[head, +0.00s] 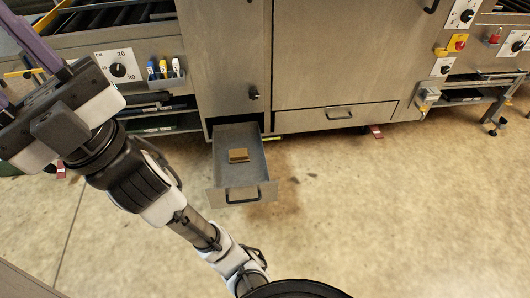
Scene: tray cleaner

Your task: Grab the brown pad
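The brown pad (238,156) is a small block lying inside an open grey metal drawer (226,191), near the middle of its floor. The drawer is pulled out low at the base of the machine, and its front has a dark handle. My arm reaches up along the left of the picture, beside the drawer. The end of my arm shows at the upper left, well apart from the pad. The gripper's fingertips are not clearly visible there, so I cannot tell their opening.
The big metal machine (340,50) fills the back. A closed drawer (335,115) is right of the open one. A small holder with markers (165,80) and a dial panel (118,67) are at upper left. The floor (400,200) at right is clear.

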